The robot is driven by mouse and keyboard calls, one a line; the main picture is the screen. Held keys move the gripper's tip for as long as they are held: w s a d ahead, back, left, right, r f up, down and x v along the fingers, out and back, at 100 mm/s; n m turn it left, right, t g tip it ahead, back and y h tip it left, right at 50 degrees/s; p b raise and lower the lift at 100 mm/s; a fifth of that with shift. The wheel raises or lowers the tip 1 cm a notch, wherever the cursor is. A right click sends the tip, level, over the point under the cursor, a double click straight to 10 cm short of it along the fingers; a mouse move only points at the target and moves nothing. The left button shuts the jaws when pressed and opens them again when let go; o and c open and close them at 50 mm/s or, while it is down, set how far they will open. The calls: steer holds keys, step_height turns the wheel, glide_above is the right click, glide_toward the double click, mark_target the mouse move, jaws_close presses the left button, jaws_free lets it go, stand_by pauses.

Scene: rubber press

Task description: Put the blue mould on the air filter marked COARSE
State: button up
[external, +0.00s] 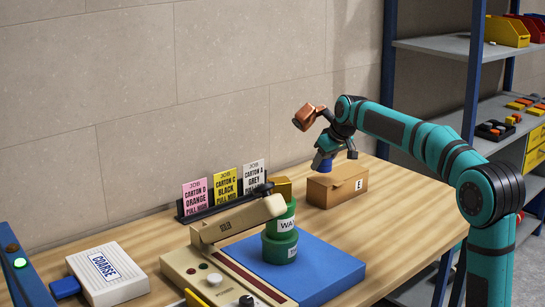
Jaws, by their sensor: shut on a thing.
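My gripper (338,151) is in the air at the right, above and behind the brown carton marked E. It is shut on a small blue block, which looks like the blue mould (323,162); the fingers partly hide it. The air filter marked COARSE (118,286) is a white box lying flat at the left front of the table, far from my gripper. Its visible top is bare. A small blue piece (66,287) sticks out at its left side.
The brown carton marked E (330,194) stands below my gripper. The beige press (205,268), green tins (280,245) on a blue mat (325,270), and a rack of job cards (225,203) lie between gripper and filter. A copper-coloured block (307,117) shows by my wrist.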

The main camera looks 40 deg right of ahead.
steer(key=w+a+r+n+y, duration=0.1)
steer(key=w+a+r+n, duration=0.15)
steer(key=a, duration=1.25)
steer(key=w+a+r+n+y, duration=0.1)
steer(key=w+a, duration=0.2)
steer(key=a, duration=1.3)
steer(key=m+h, duration=0.1)
steer(key=m, duration=0.1)
glide_above(92, 273)
steer(key=s, duration=0.2)
steer(key=shift+w+d+f, duration=0.1)
steer(key=shift+w+f, duration=0.05)
steer(key=shift+f, duration=4.75)
steer(key=shift+f, duration=0.15)
steer(key=o, duration=1.1)
